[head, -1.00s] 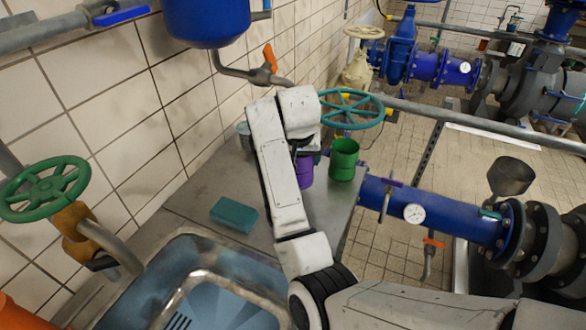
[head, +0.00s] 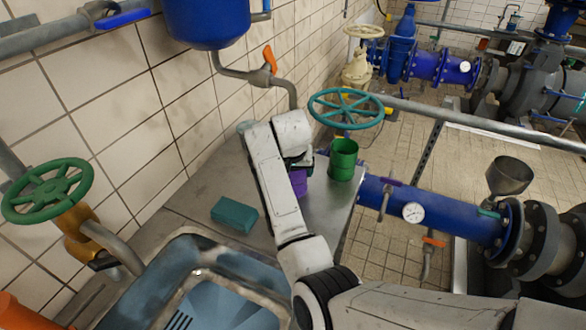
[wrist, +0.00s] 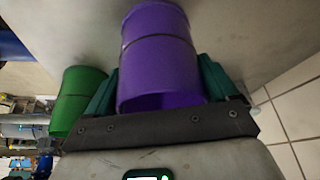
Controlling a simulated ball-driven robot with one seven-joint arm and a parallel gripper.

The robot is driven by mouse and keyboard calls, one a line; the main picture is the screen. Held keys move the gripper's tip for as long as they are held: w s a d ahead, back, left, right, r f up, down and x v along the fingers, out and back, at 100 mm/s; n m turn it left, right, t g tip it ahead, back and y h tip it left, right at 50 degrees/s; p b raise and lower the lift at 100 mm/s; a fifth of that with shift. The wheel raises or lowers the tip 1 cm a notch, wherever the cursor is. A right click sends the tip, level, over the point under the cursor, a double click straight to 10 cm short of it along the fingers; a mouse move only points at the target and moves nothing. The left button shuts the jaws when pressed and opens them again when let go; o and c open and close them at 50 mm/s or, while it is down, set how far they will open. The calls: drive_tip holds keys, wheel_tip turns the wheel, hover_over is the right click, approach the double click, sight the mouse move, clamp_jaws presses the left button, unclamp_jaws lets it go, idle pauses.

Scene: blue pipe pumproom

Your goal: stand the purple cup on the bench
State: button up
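The purple cup (head: 298,183) is at the far part of the grey metal bench (head: 190,199), partly hidden behind my arm in the head view. In the wrist view the purple cup (wrist: 160,55) fills the space between the two teal fingers of my gripper (wrist: 160,85), which press on its sides. Its open rim faces the camera. My gripper is mostly hidden by the arm in the head view. The cup looks about upright and low over the bench; I cannot tell whether its base touches.
A green cup (head: 343,160) stands on the bench close to the right of the purple cup. A teal valve wheel (head: 346,109) overhangs beyond. The tiled wall (head: 120,130) bounds the left.

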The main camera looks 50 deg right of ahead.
drive_tip(key=shift+o, duration=1.1)
drive_tip(key=shift+r, duration=0.2)
drive_tip(key=v, duration=1.2)
